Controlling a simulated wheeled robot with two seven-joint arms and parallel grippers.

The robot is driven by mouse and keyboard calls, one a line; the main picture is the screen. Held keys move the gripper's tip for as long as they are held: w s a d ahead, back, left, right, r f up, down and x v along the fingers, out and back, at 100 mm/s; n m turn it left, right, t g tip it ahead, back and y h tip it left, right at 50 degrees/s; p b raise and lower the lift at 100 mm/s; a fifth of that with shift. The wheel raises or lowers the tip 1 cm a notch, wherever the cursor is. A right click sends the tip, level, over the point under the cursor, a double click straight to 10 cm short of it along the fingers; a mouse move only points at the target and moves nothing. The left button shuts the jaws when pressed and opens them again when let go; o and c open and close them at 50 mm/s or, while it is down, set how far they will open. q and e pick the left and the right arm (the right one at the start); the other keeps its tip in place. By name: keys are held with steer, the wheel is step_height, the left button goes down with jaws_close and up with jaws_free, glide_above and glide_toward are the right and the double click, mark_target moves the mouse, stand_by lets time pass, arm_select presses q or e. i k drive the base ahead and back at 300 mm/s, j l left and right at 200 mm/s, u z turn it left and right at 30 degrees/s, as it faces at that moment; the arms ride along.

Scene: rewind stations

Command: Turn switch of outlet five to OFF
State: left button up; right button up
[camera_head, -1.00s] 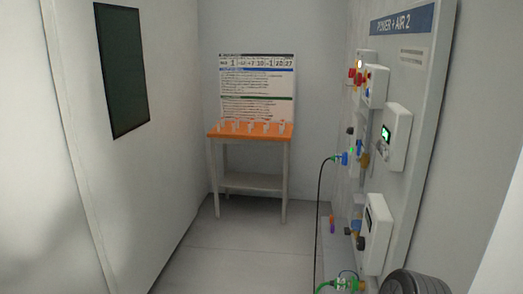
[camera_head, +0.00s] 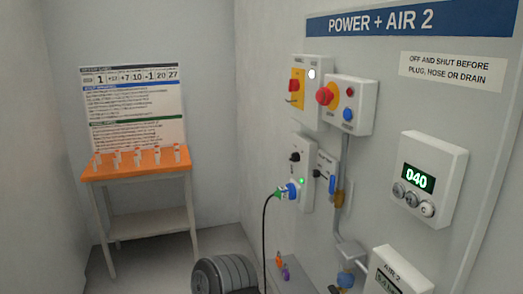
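A grey outlet box (camera_head: 303,170) is mounted on the wall panel headed POWER + AIR 2. It carries a small black knob (camera_head: 295,157), a lit green lamp (camera_head: 302,181) and a blue socket. A green plug (camera_head: 280,194) with a black cable sits at the socket. Any outlet number is too small to read, so I cannot tell whether this is outlet five. The knob's setting is not legible.
Above the outlet are a box with a red-and-yellow switch (camera_head: 294,87) and a box with a red stop button (camera_head: 325,96). A meter (camera_head: 428,180) reads 040. An orange-topped table (camera_head: 137,173) stands at the back left under a notice board (camera_head: 133,110). Some floor is clear.

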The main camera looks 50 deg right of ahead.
mark_target(295, 156)
steer(key=i+l+z, duration=0.1)
steer(key=i+z, duration=0.2)
steer(key=i, duration=0.55)
steer(key=i+z, duration=0.25)
steer(key=i, duration=0.55)
steer(key=i+j+z, duration=0.1)
steer(key=i+z, duration=0.2)
steer(key=z, duration=0.15)
steer(key=i+j+z, duration=0.2)
steer(key=z, duration=0.25)
steer(key=j+z, duration=0.15)
steer(key=z, duration=0.3)
steer(key=j+z, duration=0.2)
steer(key=z, duration=0.25)
steer(key=j+z, duration=0.15)
steer(key=z, duration=0.3)
steer(key=j+z, duration=0.15)
steer(key=z, duration=0.3)
steer(key=k+j+z, duration=0.1)
steer(key=z, duration=0.35)
steer(key=k+j+z, duration=0.1)
steer(key=z, duration=0.35)
steer(key=k+z, duration=0.1)
steer(key=z, duration=0.35)
